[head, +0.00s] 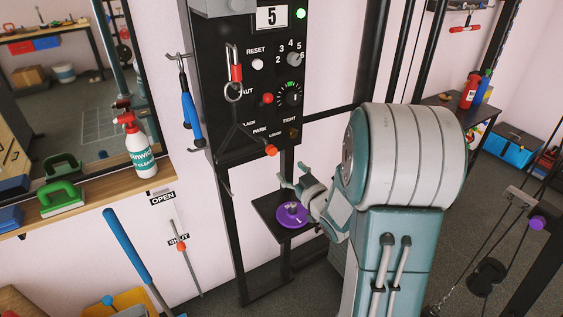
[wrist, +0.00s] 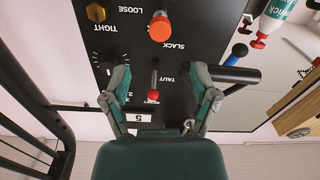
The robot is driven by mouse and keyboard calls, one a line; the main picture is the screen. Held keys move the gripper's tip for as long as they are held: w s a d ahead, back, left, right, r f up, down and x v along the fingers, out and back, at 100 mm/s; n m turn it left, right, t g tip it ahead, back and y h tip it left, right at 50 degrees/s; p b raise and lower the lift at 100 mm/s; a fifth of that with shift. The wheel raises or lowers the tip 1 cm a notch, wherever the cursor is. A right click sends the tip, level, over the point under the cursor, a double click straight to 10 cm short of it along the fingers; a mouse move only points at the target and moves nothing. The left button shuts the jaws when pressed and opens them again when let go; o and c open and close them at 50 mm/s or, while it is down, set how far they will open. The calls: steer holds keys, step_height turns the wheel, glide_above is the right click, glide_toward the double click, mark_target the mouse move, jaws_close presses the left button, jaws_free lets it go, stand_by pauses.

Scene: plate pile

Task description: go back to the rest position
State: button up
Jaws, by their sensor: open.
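My gripper (head: 291,176) is open and empty in the head view. It is at the end of my bent arm, in front of the lower part of the black control panel (head: 222,130) and above a small black shelf (head: 266,207). In the wrist view, both fingers of my gripper (wrist: 160,75) are spread wide. Whether the fingers touch anything on the panel cannot be told, but nothing is held.
A purple plate (head: 292,217) lies on the black shelf below my gripper. A wooden ledge (head: 100,205) at left holds a spray bottle (head: 139,150) and a green brush (head: 62,198). Black posts stand behind my arm. A cable with weights (head: 487,275) hangs at right.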

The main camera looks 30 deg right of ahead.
steer(key=shift+s, duration=0.75)
steer(key=s+a+r+m+g+h, duration=0.2)
steer(key=s+a+r+g+h, duration=0.15)
steer(key=a+r+g, duration=0.25)
steer(key=s+a+g+y, duration=0.1)
steer(key=s+a+g, duration=0.2)
steer(key=s, duration=0.6)
steer(key=s+a+r+g+y, duration=0.1)
steer(key=s+a+g+y, duration=0.1)
steer(key=s+a, duration=0.6)
steer(key=shift+s+a+r+g, duration=0.15)
steer(key=shift+s+a+g, duration=0.1)
steer(key=shift+s+g, duration=0.55)
stand_by(1.3)
